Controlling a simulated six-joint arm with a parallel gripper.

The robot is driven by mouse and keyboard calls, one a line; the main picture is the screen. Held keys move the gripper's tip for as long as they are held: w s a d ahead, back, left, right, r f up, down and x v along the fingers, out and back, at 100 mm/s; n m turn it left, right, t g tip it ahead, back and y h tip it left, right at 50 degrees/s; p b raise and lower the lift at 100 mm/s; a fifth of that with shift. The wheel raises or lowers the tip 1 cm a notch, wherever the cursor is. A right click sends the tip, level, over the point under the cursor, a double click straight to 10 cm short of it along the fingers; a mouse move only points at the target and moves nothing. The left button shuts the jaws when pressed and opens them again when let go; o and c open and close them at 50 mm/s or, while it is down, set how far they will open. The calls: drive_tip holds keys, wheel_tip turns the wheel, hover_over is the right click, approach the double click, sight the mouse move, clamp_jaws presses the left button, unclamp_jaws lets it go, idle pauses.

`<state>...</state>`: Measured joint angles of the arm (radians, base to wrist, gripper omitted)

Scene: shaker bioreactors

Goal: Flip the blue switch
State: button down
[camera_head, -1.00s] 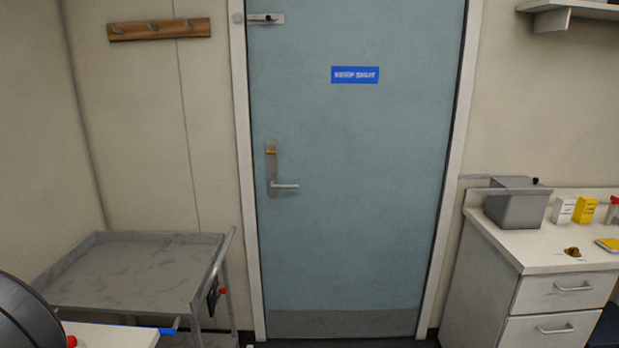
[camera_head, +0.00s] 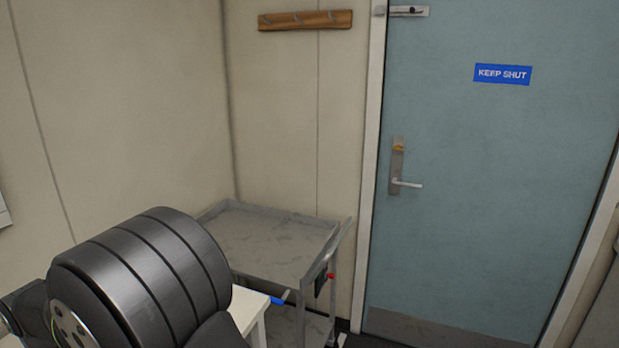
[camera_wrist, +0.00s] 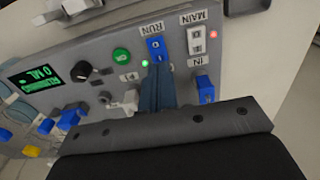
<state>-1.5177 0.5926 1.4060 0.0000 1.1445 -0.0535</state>
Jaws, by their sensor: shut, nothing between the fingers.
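In the wrist view a blue rocker switch (camera_wrist: 156,48) sits on a grey control panel (camera_wrist: 105,35), beside an upside-down RUN label. My gripper (camera_wrist: 158,72) is shut and empty. Its fingertips are right at the switch's near edge and overlap it in the picture; I cannot tell whether they touch. A small green light (camera_wrist: 145,63) glows beside the switch. The panel and fingertips do not show in the head view.
Around the blue switch are a white MAIN switch (camera_wrist: 196,40) with a red light, a green button (camera_wrist: 121,56), a black knob (camera_wrist: 82,70), a lit display (camera_wrist: 38,77) and a blue connector (camera_wrist: 204,88). The head view shows a grey cart (camera_head: 270,245) and a closed door (camera_head: 480,170).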

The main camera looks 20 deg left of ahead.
wheel_tip(320, 180, up, 4)
drive_tip(key=shift+r, duration=0.25)
idle(0.5)
drive_tip(key=shift+f, duration=3.5)
